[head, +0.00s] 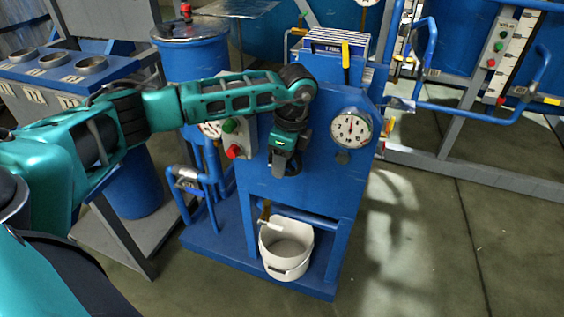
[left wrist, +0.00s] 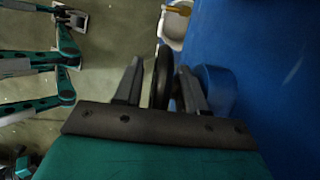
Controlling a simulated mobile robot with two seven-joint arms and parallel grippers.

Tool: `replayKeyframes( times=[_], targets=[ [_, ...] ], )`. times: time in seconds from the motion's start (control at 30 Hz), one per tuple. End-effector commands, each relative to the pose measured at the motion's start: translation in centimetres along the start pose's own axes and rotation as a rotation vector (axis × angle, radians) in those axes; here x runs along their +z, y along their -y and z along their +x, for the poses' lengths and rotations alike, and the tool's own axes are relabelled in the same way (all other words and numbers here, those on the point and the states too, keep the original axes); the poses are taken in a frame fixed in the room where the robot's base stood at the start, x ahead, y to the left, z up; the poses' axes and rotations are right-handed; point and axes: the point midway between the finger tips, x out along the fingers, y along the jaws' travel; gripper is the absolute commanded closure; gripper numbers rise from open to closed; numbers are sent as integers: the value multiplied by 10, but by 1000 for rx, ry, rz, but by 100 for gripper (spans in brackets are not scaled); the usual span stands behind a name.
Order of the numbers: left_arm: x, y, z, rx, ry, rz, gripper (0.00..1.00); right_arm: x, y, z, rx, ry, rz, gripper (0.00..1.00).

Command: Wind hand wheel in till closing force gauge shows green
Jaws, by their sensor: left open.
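The blue machine (head: 310,180) stands in the middle of the head view. Its closing force gauge (head: 352,128) is a round white dial with a dark needle pointing roughly upward; its colour zones are too small to read surely. My left gripper (head: 284,160) is at the machine's front, left of the gauge, and hides the hand wheel there. In the left wrist view my left gripper (left wrist: 160,68) is open, with one finger on each side of the dark hand wheel (left wrist: 163,78), seen edge-on. Whether either finger touches it I cannot tell. A blue cylinder (left wrist: 216,88) is beside the right finger.
A green and a red button (head: 233,151) sit on a box left of my gripper. A white bucket (head: 286,250) stands low on the machine's base. Blue pipes (head: 205,185) run at its left. The floor (head: 420,240) to the right is clear.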

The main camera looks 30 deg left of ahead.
Motion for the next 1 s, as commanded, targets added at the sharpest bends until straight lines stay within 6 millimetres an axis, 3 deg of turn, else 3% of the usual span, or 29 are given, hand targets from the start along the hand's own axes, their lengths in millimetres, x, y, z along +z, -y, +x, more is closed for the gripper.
replayKeyframes(
  times=[0.3,0.5,0.7,1.0],
  targets=[
    [0,1,-72,-5,-2,1,60,-15,1,-10,0,0,0,57],
    [0,0,-105,-2,-1,0,60,-20,1,-13,0,-1,0,57],
    [0,0,-117,-1,0,0,60,-21,1,-14,0,-1,0,57],
    [0,0,-117,0,0,0,60,-20,0,-14,-1,0,-4,57]
  ],
)
